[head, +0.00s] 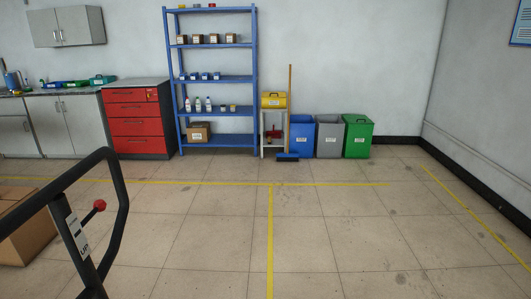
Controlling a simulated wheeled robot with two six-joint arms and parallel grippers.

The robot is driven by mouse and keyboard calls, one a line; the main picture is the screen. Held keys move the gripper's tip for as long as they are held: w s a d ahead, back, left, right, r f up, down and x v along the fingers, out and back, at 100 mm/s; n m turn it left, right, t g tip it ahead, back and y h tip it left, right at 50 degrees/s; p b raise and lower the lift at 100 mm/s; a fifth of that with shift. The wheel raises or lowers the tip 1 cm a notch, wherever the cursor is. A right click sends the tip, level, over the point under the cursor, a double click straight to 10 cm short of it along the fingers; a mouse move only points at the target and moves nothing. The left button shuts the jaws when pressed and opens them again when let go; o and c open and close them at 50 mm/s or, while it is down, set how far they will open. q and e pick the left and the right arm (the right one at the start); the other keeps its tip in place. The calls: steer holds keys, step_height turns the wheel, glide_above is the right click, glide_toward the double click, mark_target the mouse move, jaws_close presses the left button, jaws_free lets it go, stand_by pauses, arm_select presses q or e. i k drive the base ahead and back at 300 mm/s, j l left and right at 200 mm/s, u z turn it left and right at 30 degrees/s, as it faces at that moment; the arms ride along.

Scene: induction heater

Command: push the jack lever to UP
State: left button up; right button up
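A black pallet jack handle (122,205) stands tilted at the lower left of the head view, with a looped grip. The jack lever (99,205) is a short rod with a red knob, sticking out to the upper right from the handle's stem, inside the loop. I cannot tell the lever's setting. The lower part of the jack is out of frame. Neither of my grippers is in view.
A cardboard box (30,230) is on the floor behind the handle. Yellow lines (270,235) mark the open tiled floor. A red drawer cabinet (135,122), blue shelf rack (217,78), broom (289,110) and bins (357,140) line the back wall.

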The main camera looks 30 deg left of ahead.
mark_target(100, 205)
steer(key=i+u, duration=0.55)
steer(key=u, duration=0.3)
steer(key=i+l+u, duration=0.1)
steer(key=i+u, duration=0.3)
steer(key=i+l+u, duration=0.15)
steer(key=u, duration=0.25)
steer(key=i+u, duration=0.2)
steer(key=u, duration=0.25)
steer(key=i+u, duration=0.2)
steer(key=u, duration=0.3)
steer(key=i+l+u, duration=0.15)
steer(key=u, duration=0.3)
steer(key=i+l+u, duration=0.15)
steer(key=u, duration=1.5)
